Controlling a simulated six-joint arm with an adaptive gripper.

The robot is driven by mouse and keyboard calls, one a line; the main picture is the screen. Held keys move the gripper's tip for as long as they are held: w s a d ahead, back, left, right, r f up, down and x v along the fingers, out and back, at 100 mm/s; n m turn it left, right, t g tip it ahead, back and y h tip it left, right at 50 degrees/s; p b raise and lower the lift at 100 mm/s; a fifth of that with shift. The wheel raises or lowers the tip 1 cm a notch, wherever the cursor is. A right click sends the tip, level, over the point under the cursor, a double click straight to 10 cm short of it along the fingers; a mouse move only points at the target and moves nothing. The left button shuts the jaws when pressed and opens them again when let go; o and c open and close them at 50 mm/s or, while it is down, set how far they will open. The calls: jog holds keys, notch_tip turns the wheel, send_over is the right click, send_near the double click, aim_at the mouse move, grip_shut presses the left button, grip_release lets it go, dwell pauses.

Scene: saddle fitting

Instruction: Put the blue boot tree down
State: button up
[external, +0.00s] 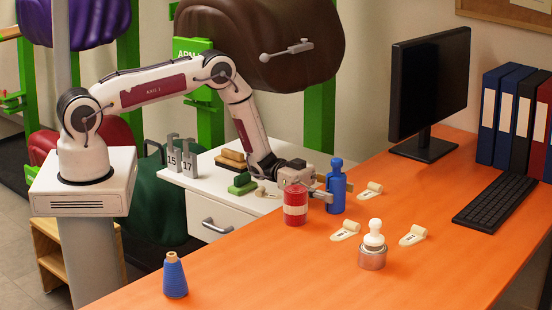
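The blue boot tree (337,191) is an upright, bottle-shaped blue body with a narrow neck and a rounded top. It stands upright at the far left part of the orange desk (290,262). My gripper (335,191) reaches it from the left, with one finger at its near left side and a fingertip showing at its right edge. The fingers look shut on its body. Whether its base touches the desk or hangs just above it I cannot tell.
A red can (295,205) stands close at the left. A blue thread cone (175,277) stands near left. Monitor (428,88) and keyboard (495,201) are right. The front desk is clear.

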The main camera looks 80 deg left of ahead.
jog(key=shift+a, duration=0.1)
jog(key=shift+v, duration=3.8)
jog(key=shift+o, duration=0.6)
jog(key=shift+s, duration=0.1)
jog(key=shift+d+r, duration=0.15)
jog(key=shift+r, duration=0.6)
jog(key=shift+d+r, duration=0.15)
jog(key=shift+r, duration=0.6)
jog(key=shift+x, duration=1.4)
